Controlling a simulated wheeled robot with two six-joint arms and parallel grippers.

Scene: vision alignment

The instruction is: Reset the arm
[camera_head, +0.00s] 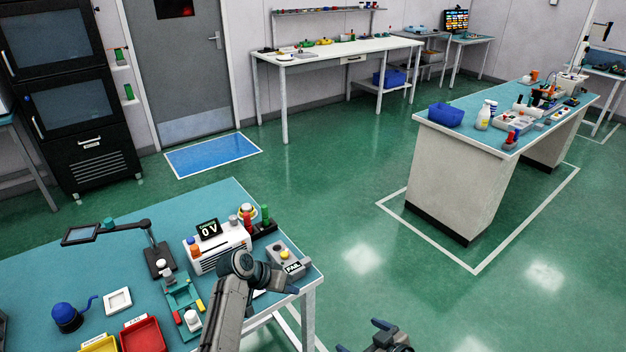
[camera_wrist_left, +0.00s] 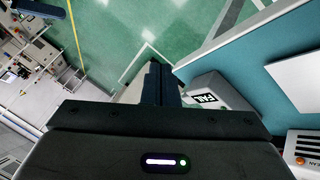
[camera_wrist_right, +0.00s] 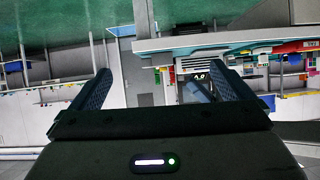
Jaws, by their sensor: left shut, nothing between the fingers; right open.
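My left arm reaches over the near blue-topped table (camera_head: 232,200) in the head view. Its gripper (camera_head: 296,289) is at the table's right corner, in front of a grey box with a yellow button and a "FAIL" label (camera_head: 284,260). In the left wrist view the left fingers (camera_wrist_left: 160,84) are together with nothing between them. The labelled box (camera_wrist_left: 212,92) shows just right of them. My right gripper (camera_head: 385,338) is low at the bottom edge of the head view, off the table. In the right wrist view its fingers (camera_wrist_right: 163,88) are wide apart and empty.
A white "0 V" instrument (camera_head: 222,246), a magnifier arm (camera_head: 153,240), a green fixture (camera_head: 180,300), a blue bottle (camera_head: 67,316) and a red bin (camera_head: 143,336) crowd the near table. Green floor (camera_head: 350,190) lies open between it and the island bench (camera_head: 450,170).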

